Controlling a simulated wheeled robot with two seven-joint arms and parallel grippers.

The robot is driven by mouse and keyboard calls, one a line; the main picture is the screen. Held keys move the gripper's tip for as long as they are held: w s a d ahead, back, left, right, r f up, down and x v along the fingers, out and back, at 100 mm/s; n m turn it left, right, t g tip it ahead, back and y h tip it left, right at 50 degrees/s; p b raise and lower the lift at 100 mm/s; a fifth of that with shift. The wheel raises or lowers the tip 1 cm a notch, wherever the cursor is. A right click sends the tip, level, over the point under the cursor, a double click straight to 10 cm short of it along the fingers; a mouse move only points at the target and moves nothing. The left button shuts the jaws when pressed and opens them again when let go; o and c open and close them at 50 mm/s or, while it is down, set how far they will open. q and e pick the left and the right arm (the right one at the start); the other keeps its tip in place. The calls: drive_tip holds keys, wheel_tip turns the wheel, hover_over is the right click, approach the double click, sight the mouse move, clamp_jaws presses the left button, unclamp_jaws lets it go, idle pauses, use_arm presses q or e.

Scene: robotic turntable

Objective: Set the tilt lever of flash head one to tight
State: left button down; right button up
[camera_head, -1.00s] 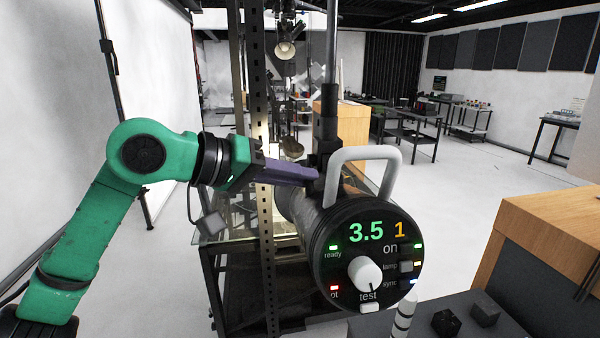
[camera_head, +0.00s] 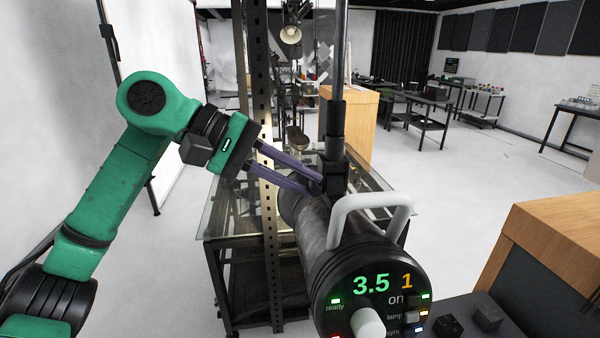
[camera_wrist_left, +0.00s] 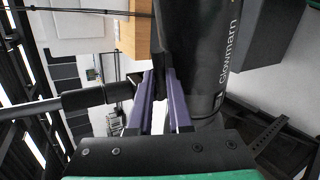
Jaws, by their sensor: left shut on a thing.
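Flash head one (camera_head: 318,228) is a black cylinder with a grey loop handle (camera_head: 368,205). Its rear panel (camera_head: 375,300) shows a green 3.5 and an orange 1. It hangs at a dark bracket (camera_head: 335,175) on a vertical pole. My left gripper (camera_head: 316,185) has purple fingers that reach the bracket from the left. It is shut on a small dark part there, apparently the tilt lever (camera_wrist_left: 159,85), mostly hidden by the fingers. In the left wrist view, the left gripper (camera_wrist_left: 159,74) lies beside the flash head's body (camera_wrist_left: 200,60). My right gripper is not in view.
A perforated metal upright (camera_head: 264,130) stands just behind my left wrist. A glass-topped cart (camera_head: 225,215) is under the flash head. A wooden cabinet (camera_head: 550,240) and a dark surface with small knobs (camera_head: 470,315) are at the lower right.

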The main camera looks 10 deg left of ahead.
use_arm(q)
drive_tip(key=shift+w+a+r+n+g+p, duration=0.1)
drive_tip(key=shift+w+r+n+g+p, duration=0.1)
drive_tip(key=shift+r+n+g+p, duration=0.15)
idle(0.4)
drive_tip(key=c, duration=0.8)
unclamp_jaws()
drive_tip(key=shift+c, duration=0.2)
drive_tip(key=shift+f, duration=0.1)
